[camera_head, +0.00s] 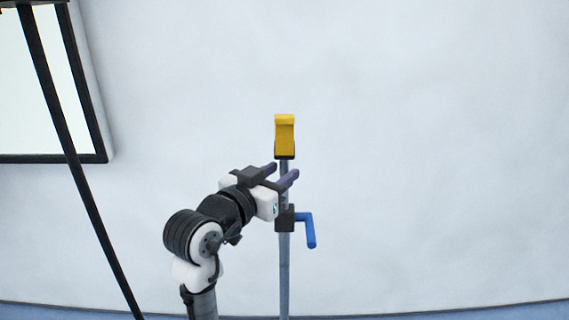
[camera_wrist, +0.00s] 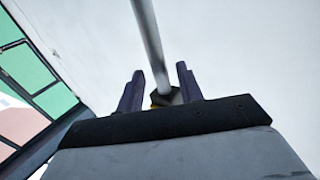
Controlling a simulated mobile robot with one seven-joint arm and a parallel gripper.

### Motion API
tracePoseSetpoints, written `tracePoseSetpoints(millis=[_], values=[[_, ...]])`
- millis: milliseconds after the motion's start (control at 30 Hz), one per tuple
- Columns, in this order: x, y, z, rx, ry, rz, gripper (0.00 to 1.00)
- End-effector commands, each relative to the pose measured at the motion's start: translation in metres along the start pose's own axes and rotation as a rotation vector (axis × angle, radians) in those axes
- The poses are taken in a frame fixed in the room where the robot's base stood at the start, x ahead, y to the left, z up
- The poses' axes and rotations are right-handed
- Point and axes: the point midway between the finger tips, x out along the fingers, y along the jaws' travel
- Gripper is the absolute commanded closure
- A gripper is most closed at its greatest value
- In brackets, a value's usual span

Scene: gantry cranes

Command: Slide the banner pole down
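The banner pole (camera_head: 284,270) stands upright, a slim grey tube with a yellow head (camera_head: 285,134) on top. A black clamp with a blue crank handle (camera_head: 309,230) sits on it lower down. My gripper (camera_head: 281,172) is just below the yellow head and above the clamp, its dark purple fingers spread apart. In the wrist view, the pole (camera_wrist: 150,40) runs down to a dark collar (camera_wrist: 166,97) seen between the open fingers (camera_wrist: 159,85), with gaps on both sides. I cannot tell how deep the pole lies between them.
A black-framed white panel (camera_head: 85,90) hangs at the upper left. A thin dark slanted bar (camera_head: 75,160) crosses the left side. A plain pale wall (camera_head: 430,150) fills the background, and the space right of the pole is clear.

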Motion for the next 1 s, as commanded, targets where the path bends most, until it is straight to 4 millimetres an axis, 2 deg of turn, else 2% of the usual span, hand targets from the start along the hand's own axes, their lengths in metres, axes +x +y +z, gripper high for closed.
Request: tracePoseSetpoints(millis=[100,200,533,800,1000], values=[[0.015,0.000,-0.001,-0.002,0.000,0.001,0.63],[0.021,0.000,-0.001,-0.001,0.000,0.000,0.63],[0.024,-0.001,0.000,0.000,0.001,-0.001,0.63],[0.024,-0.001,0.000,0.000,0.001,-0.001,0.99],[0.024,-0.001,0.000,0.000,0.001,-0.001,1.00]])
